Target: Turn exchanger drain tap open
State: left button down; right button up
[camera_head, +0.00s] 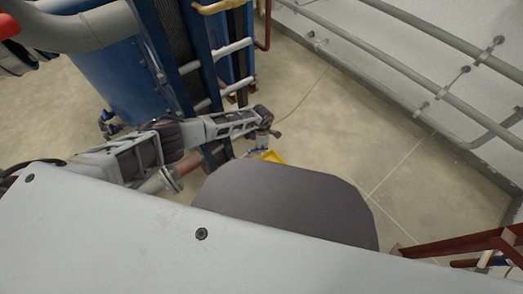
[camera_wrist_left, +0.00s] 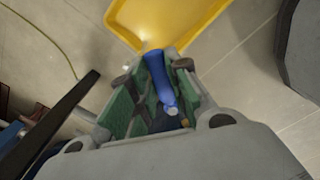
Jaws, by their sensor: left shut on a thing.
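The drain tap shows as a blue handle (camera_wrist_left: 157,75) in the left wrist view, lying between the green-padded fingers of my left gripper (camera_wrist_left: 156,85). The gripper is shut on this handle. In the head view my left arm reaches from the left, and the left gripper (camera_head: 262,146) points down beside the exchanger's lower end. It is small there, and the tap body cannot be made out. The blue plate exchanger (camera_head: 108,78) stands at upper left. My right gripper is not in view.
A yellow tray-like object (camera_head: 273,156) lies just past the gripper, and it is larger in the left wrist view (camera_wrist_left: 165,18). Grey pipes (camera_head: 400,72) run along the wall at right. A dark red frame (camera_head: 465,243) stands at lower right. The middle floor is clear.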

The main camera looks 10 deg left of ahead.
pick_arm(q)
jog(key=w+n, duration=0.1)
jog(key=n, duration=0.1)
jog(key=a+n, duration=0.1)
jog(key=n, duration=0.1)
jog(key=w+a+n, duration=0.1)
jog(key=shift+w+n, duration=0.3)
jog(key=shift+n, duration=0.4)
jog(key=shift+w, duration=0.1)
jog(key=c, duration=1.3)
grip_release()
jog(key=shift+c, duration=0.2)
jog(key=shift+d, duration=0.1)
